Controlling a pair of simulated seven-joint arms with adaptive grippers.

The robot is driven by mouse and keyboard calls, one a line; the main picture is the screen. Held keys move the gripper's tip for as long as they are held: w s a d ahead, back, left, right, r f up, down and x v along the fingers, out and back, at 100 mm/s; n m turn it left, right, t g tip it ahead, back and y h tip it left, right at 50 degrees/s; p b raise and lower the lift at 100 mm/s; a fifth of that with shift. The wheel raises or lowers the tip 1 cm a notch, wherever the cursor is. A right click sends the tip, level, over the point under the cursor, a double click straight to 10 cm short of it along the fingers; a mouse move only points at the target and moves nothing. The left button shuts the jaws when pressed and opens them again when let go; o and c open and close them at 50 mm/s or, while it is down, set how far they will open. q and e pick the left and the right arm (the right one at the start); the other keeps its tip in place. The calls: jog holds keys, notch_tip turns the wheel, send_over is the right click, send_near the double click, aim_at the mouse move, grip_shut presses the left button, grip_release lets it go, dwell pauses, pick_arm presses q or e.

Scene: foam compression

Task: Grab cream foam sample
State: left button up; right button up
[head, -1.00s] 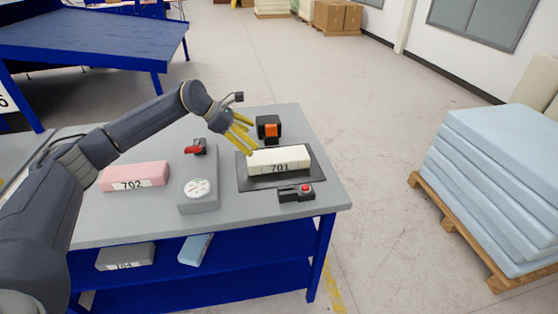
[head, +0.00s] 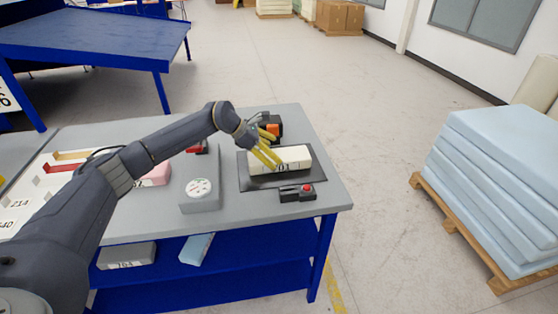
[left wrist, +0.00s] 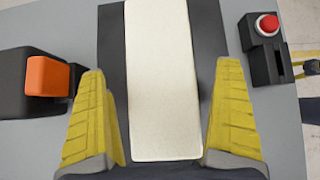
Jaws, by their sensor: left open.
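The cream foam sample (head: 294,157), labelled 701, lies on a dark plate (head: 309,178) on the grey table. In the left wrist view the cream foam (left wrist: 162,80) runs lengthwise between the two yellow fingers. My left gripper (head: 267,158) is open, with its yellow fingers over the left part of the foam; in the left wrist view the left gripper (left wrist: 162,115) has a finger on each side with visible gaps. The fingers partly hide the label. My right gripper is not in view.
An orange and black device (head: 270,127) stands behind the plate. A box with a red button (head: 297,193) sits in front. A grey gauge unit (head: 200,192) is to the left, with pink foam (head: 157,176) partly behind my arm.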

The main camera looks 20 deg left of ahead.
pick_arm(q)
jog(key=shift+x, duration=1.45)
jog(key=shift+c, duration=0.6)
jog(key=c, duration=0.7)
jog(key=shift+c, duration=0.2)
